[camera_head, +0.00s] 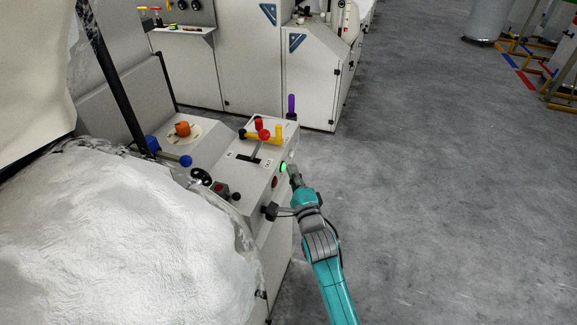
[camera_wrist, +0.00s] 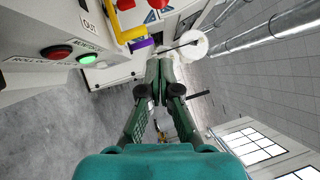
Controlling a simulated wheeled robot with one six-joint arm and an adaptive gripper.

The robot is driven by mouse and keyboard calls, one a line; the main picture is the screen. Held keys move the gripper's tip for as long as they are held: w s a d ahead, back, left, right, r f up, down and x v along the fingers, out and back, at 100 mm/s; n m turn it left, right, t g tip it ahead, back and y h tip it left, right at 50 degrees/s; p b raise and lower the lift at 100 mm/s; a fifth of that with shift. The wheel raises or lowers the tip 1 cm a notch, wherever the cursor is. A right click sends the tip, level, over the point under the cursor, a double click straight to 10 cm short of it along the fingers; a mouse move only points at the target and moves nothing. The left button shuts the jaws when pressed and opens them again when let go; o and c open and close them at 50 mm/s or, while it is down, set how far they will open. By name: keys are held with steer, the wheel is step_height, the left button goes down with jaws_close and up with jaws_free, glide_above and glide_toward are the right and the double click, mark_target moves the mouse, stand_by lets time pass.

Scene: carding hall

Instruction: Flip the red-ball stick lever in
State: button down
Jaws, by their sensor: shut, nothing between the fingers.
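The red-ball stick lever (camera_head: 264,134) rises from a dark slot on the top of a pale control box, its rod leaning toward the back. Labels lie on either side of the slot; one reads OUT in the wrist view. Red round shapes show at that view's top edge, and I cannot tell which is the lever's ball. My gripper (camera_head: 293,170) is shut and empty, off the box's right side near the lit green button (camera_head: 283,167), apart from the lever. Its closed fingers (camera_wrist: 160,68) also show in the wrist view.
A yellow handle (camera_head: 278,133), another red knob (camera_head: 259,123) and a purple handle (camera_head: 291,104) stand around the lever. A red button (camera_wrist: 56,52) sits beside the green one. White fibre (camera_head: 110,230) fills the left. The floor (camera_head: 430,180) to the right is clear.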

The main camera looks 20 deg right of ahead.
mark_target(258, 145)
steer(key=w+a+r, duration=0.2)
steer(key=w, duration=0.8)
steer(key=shift+w+a+r, duration=0.15)
steer(key=shift+w+a, duration=0.1)
steer(key=shift+w, duration=0.15)
